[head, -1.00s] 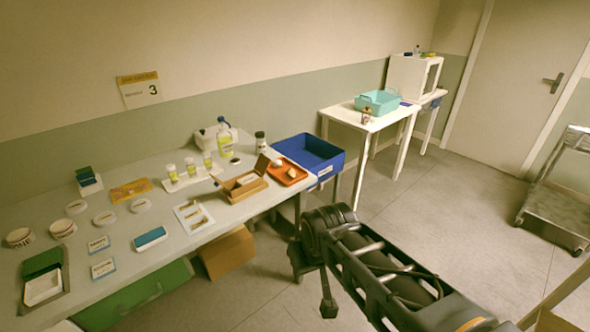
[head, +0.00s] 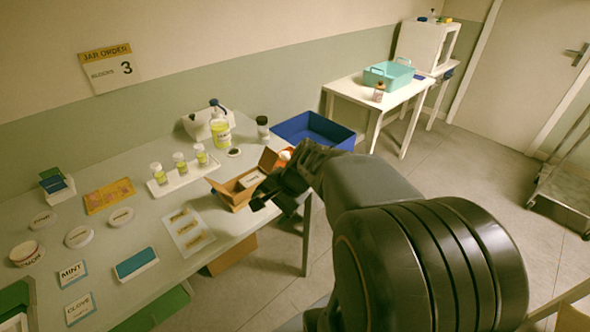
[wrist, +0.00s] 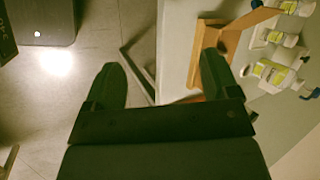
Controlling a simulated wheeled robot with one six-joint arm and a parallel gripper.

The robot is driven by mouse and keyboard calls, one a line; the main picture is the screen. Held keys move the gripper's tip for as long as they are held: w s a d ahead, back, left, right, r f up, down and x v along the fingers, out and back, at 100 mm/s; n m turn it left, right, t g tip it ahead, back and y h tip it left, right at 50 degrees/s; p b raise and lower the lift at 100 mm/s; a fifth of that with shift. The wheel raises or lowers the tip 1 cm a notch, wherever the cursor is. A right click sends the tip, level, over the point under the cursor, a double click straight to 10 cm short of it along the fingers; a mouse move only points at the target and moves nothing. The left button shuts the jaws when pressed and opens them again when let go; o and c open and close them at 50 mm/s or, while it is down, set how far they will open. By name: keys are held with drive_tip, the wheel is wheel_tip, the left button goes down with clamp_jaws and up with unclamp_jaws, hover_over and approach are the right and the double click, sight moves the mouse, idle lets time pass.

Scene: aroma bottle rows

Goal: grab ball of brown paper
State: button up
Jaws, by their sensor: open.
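I cannot make out a ball of brown paper for certain. A small pale rounded item (head: 285,155) shows at the orange tray (head: 290,149), which is mostly hidden behind my arm; I cannot tell what it is. My gripper (head: 268,192) is beside the open brown box (head: 222,189), near the table's front edge. The brown box (wrist: 205,45) lies just past the right finger there.
Yellow-labelled bottles (head: 180,163) stand on a white tray behind the box. A blue bin (head: 335,134) is at the table's right end. Labels and round lids (head: 78,237) cover the left of the table (head: 150,215). Open floor (head: 440,170) lies to the right.

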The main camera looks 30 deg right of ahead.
drive_tip(key=w+d+f+m+t+h+b, duration=0.1)
drive_tip(key=w+d+f+m+t, duration=0.15)
drive_tip(key=d+m, duration=0.5)
drive_tip(key=w+d+f+m+t, duration=0.2)
drive_tip(key=d+m+t, duration=0.2)
drive_tip(key=d+m, duration=0.4)
drive_tip(key=w+d+f+m+t+h+b, duration=0.1)
drive_tip(key=w+d+f+m+t, duration=0.15)
drive_tip(key=d+m, duration=0.5)
drive_tip(key=shift+n, duration=0.8)
drive_tip(key=shift+w+d+p+x, duration=0.15)
drive_tip(key=shift+d+x, duration=0.2)
drive_tip(key=shift+x, duration=1.55)
drive_tip(key=shift+w+d+p+x, duration=0.15)
drive_tip(key=shift+d+x, duration=0.2)
drive_tip(key=shift+x, duration=1.55)
drive_tip(key=shift+s+d+p+x, duration=0.15)
drive_tip(key=shift+d+x, duration=0.2)
drive_tip(key=shift+x, duration=1.55)
drive_tip(key=shift+w+r, duration=0.15)
drive_tip(key=shift+c, duration=0.2)
drive_tip(key=c, duration=1)
drive_tip(key=shift+o, duration=0.2)
drive_tip(key=shift+r, duration=0.15)
